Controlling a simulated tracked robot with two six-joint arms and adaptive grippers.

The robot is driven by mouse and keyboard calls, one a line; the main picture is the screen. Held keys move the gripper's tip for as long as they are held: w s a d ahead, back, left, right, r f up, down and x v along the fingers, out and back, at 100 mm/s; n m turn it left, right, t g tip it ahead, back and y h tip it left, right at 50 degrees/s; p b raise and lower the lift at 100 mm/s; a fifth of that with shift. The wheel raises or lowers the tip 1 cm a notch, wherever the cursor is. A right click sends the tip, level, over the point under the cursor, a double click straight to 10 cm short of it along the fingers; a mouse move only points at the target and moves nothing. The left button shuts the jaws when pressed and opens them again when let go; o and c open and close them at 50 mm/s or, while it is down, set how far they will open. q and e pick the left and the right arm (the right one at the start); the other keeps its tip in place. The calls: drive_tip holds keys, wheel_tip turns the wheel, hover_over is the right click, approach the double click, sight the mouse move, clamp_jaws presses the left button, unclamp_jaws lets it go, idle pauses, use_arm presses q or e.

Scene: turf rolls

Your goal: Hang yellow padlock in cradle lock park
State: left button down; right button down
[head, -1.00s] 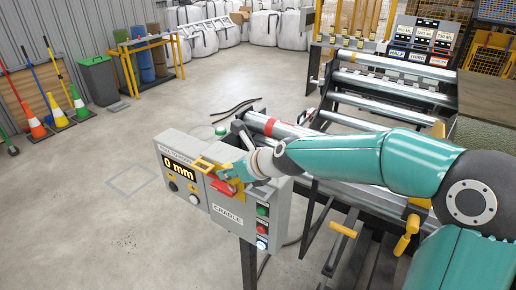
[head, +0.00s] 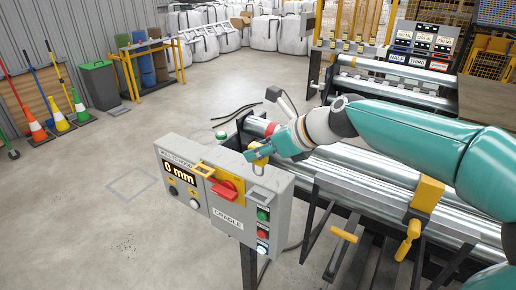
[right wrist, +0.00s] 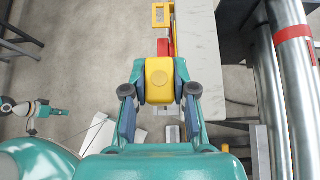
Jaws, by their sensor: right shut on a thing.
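The yellow padlock (right wrist: 160,80) is between the two fingers of my right gripper (right wrist: 160,95) in the right wrist view; its shackle is not clear. A grey loop bracket (head: 262,194), possibly the lock park, is on the right of the box face. Left of it are a red switch handle (head: 226,188) and a yellow hasp (head: 203,170). The head view does not show my left gripper.
Steel rollers (head: 360,180) with a yellow clamp (head: 427,194) lie right of the box. A green button (head: 220,134) shows behind the box. A small teal arm part (right wrist: 35,110), likely mine, shows at the wrist view's left. Floor left of the box is clear.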

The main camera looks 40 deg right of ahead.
sight(259, 176)
drive_tip(key=shift+f+b, duration=2.25)
drive_tip(key=shift+f, duration=0.6)
drive_tip(key=shift+p, duration=0.7)
drive_tip(key=shift+f+b, duration=1.9)
drive_tip(key=shift+f, duration=0.65)
drive_tip(key=c, duration=0.8)
unclamp_jaws()
drive_tip(key=shift+c, duration=0.2)
drive_tip(key=v, duration=1.2)
drive_tip(key=shift+a, duration=0.1)
